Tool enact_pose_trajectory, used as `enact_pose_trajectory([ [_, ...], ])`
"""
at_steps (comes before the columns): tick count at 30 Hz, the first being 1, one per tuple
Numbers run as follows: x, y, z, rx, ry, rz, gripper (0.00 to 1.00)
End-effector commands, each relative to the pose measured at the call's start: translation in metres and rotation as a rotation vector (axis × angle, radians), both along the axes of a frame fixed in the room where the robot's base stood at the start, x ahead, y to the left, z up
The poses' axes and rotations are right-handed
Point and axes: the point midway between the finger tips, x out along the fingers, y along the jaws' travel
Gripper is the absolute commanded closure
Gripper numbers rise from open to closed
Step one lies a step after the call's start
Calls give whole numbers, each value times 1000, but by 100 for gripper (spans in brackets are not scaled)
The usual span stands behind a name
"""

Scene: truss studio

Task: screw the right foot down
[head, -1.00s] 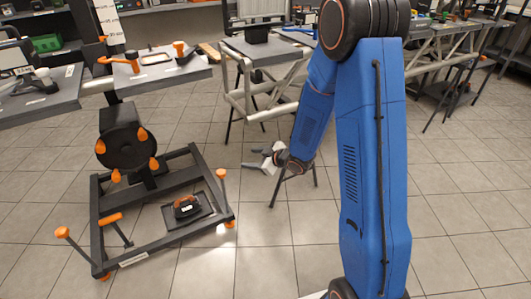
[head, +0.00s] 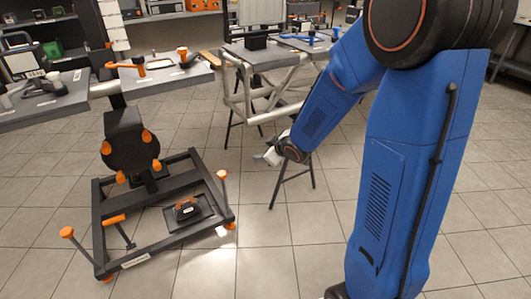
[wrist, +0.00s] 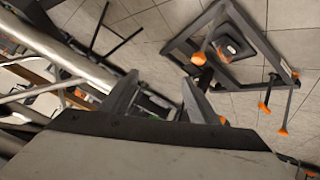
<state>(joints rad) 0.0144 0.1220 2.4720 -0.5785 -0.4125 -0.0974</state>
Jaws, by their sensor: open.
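A black square base frame (head: 110,240) lies on the tiled floor at the left of the head view. At its right corner stands a thin screw post with an orange knob (head: 222,175), above a small orange foot (head: 230,225). The frame also shows at upper right in the wrist view (wrist: 278,62), rotated, with several orange knobs; I cannot tell which is the right one. My gripper (head: 266,156) is right of the frame in the head view, apart from it and above the floor. Its two dark fingers (wrist: 160,100) are spread, with nothing held between them.
A black plate with an orange-handled item (head: 186,209) sits inside the frame, and a black column with orange knobs (head: 132,155) rises behind. A truss bench (head: 262,110) with thin legs stands behind my gripper.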

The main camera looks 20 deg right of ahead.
Motion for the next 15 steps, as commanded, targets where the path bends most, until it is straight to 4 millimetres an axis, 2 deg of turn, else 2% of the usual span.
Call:
enact_pose_trajectory([
  [6,-10,-10,15,-12,16,-47,45],
  [15,-15,-15,19,-16,27,-67,45],
])
